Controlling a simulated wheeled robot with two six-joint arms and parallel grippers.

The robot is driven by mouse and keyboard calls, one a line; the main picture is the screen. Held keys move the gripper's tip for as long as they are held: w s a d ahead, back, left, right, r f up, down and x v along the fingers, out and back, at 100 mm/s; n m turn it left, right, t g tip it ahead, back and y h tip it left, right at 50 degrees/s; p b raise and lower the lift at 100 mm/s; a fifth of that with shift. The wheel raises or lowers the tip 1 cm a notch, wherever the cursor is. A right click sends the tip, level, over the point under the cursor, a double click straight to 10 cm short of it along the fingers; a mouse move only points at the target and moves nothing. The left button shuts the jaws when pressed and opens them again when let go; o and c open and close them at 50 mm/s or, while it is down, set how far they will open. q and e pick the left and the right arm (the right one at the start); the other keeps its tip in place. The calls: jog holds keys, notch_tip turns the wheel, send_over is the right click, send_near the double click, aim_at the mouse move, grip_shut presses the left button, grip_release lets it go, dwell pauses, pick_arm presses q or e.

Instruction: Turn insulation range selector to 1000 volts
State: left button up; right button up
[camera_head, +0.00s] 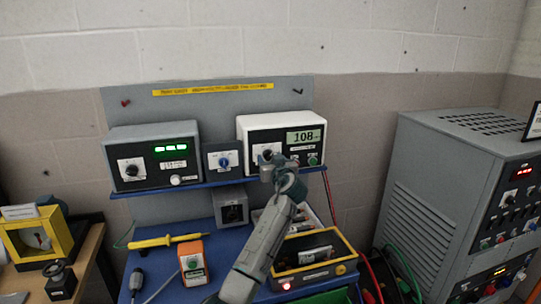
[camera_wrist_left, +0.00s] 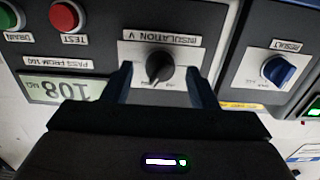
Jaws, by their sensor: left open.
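The insulation tester (camera_head: 247,127) is the white-cased unit with a dark face on the right of the blue shelf. Its display (camera_head: 305,137) reads 108. Its black selector knob (camera_wrist_left: 159,67), under the label "INSULATION V" (camera_wrist_left: 160,38), shows upside down in the left wrist view. The knob's scale marks are too small to read. My left gripper (camera_head: 272,164) is at the tester's front, partly covering the knob area in the head view. In the left wrist view its open fingers (camera_wrist_left: 160,77) stand on either side of the knob; contact cannot be told. My right gripper is not in view.
A small unit with a blue knob (camera_wrist_left: 279,70), labelled "RESULT", is beside the tester. Red and green buttons (camera_wrist_left: 67,15) sit on the tester's other side. A grey meter (camera_head: 152,135) stands left on the shelf. A yellow-rimmed tray (camera_head: 345,262) and probe (camera_head: 165,240) lie below.

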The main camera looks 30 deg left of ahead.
pick_arm(q)
jog(key=shift+w+a+f, duration=0.1)
jog(key=shift+w+a, duration=0.1)
jog(key=shift+a, duration=0.1)
jog(key=c, duration=1)
jog(key=shift+o, duration=0.2)
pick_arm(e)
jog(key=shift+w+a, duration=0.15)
